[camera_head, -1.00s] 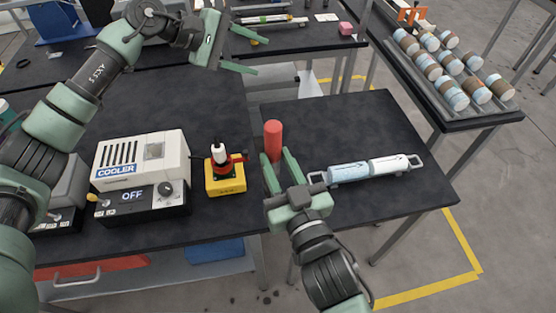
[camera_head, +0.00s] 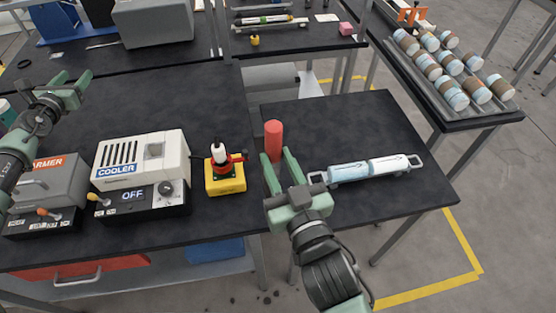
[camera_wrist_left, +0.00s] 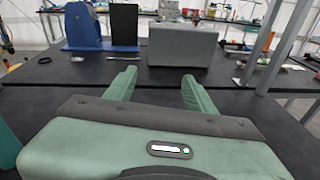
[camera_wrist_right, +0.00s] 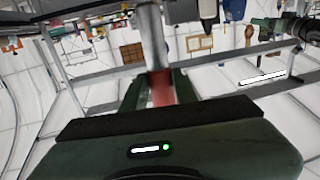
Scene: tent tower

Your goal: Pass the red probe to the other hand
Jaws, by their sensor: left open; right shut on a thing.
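The red probe (camera_head: 273,139) stands upright between the fingers of my right gripper (camera_head: 276,158), which is shut on it, above the front edge of the right table part. In the right wrist view the probe's red part (camera_wrist_right: 161,88) sits between the fingers, with a grey metal shaft beyond it. My left gripper (camera_head: 84,84) is open and empty at the far left, above the black table and well apart from the probe. The left wrist view shows its two fingers spread (camera_wrist_left: 160,88) with nothing between them.
A white cooler (camera_head: 140,160), a grey warmer (camera_head: 50,180) and a yellow-based device (camera_head: 226,178) stand along the front of the table. A blue-and-white cylinder holder (camera_head: 368,170) lies right of my right gripper. Bare table lies behind the cooler.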

